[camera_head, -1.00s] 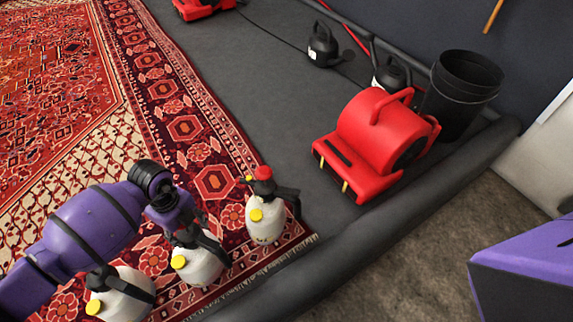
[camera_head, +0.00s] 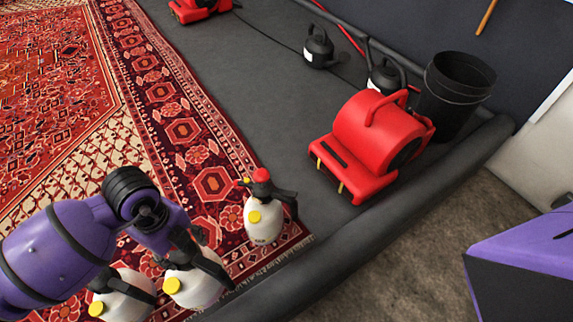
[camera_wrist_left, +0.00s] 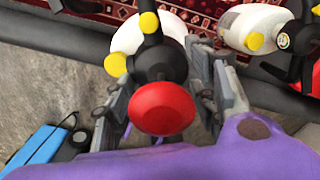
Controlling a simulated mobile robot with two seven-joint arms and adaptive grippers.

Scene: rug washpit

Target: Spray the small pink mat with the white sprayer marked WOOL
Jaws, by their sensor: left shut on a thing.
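Three white sprayers with yellow caps stand in a row at the lower middle of the head view: a right one (camera_head: 264,220) with a red knob, a middle one (camera_head: 192,287) and a left one (camera_head: 122,303). My left gripper (camera_head: 200,258) is shut on the middle sprayer near its black top. I cannot read any WOOL marking. The pink mat and my right gripper are not in view.
A patterned red rug (camera_head: 60,90) fills the left. A red blower (camera_head: 370,145), black bucket (camera_head: 455,90) and black jug (camera_head: 319,48) stand on the grey floor to the right. A dark padded edge (camera_head: 400,222) runs diagonally. A blue object (camera_wrist_left: 38,148) shows in the wrist view.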

